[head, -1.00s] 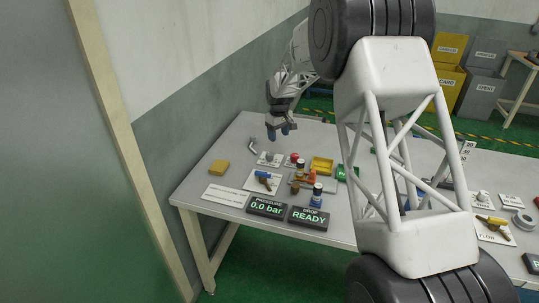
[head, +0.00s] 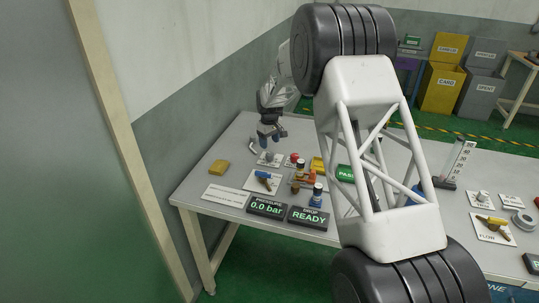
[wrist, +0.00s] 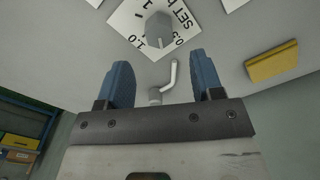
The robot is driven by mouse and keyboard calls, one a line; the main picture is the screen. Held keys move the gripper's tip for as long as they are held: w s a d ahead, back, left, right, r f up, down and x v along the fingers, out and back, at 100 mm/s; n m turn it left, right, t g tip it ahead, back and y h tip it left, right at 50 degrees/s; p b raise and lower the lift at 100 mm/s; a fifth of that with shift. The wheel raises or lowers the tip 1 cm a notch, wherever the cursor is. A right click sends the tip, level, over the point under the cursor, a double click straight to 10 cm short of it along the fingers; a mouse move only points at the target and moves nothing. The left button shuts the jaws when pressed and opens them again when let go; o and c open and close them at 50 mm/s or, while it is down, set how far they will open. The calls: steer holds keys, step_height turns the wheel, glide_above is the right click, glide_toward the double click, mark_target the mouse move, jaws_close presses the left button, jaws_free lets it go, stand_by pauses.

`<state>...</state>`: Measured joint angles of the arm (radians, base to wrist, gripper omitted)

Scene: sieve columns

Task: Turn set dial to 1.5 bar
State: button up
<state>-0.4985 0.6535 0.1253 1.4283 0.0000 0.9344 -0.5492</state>
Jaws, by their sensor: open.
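The set dial is a grey knob (wrist: 158,28) on a white plate marked SET, with 0.5 and 1.0 readable, at the top of the wrist view. In the head view the dial (head: 268,158) is small, at the back of the left panel group. My gripper (wrist: 162,75) is open and empty. Its blue fingers are apart from the knob, which lies ahead of their tips. In the head view my gripper (head: 270,138) is above the table, just behind the dial. Which mark the dial points to is unclear. The pressure display (head: 265,207) reads 0.0 bar.
A bent pale lever (wrist: 166,80) shows between my fingers in the wrist view. A yellow block (head: 218,167) lies to the left. A red button (head: 293,158), a blue-handled valve (head: 263,176) and a READY display (head: 309,217) are nearby. My arm hides the table's middle.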

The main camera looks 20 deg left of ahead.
mark_target(270, 153)
steer(key=shift+f, duration=3.5)
steer(key=c, duration=0.9)
